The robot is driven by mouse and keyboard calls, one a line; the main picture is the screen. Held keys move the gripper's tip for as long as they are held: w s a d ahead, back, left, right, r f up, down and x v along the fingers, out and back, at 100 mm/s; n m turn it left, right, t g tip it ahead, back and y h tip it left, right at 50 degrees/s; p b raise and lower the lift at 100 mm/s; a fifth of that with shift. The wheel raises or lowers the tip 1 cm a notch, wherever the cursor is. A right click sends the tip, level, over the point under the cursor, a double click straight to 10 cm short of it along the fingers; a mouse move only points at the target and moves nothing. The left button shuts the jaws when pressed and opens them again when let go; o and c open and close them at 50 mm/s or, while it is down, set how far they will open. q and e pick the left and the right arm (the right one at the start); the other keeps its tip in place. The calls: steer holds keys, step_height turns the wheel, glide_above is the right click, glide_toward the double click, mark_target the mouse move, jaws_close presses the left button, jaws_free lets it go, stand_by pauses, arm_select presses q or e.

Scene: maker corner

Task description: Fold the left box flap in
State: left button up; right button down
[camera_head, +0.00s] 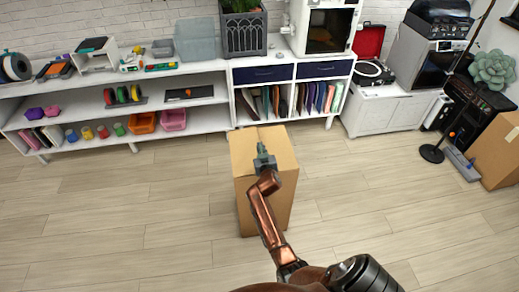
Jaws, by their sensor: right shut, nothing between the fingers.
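A tall brown cardboard box (246,205) stands on the floor in the middle of the view. Its top (244,144) shows as flat cardboard panels with a seam, but the gripper covers part of it, so I cannot tell how the left flap lies. My right gripper (262,148) is shut and empty over the top of the box, near its middle. I cannot tell whether its tip touches the cardboard. My copper-coloured right arm reaches up to it from the bottom of the view. My left gripper is out of view.
White shelves (205,118) with bins, spools and tools run along the wall behind the box. A white cabinet (385,112) stands at the back right. Another cardboard box (498,150) and a lamp base (432,153) are at the right. The wooden floor around the box is clear.

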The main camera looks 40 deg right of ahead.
mark_target(246, 150)
steer(key=b+x, duration=0.1)
steer(key=x, duration=0.3)
steer(key=shift+f, duration=0.1)
step_height(246, 150, down, 3)
steer(key=shift+d+r+b, duration=0.2)
steer(key=shift+b, duration=0.3)
steer(key=shift+f, duration=0.6)
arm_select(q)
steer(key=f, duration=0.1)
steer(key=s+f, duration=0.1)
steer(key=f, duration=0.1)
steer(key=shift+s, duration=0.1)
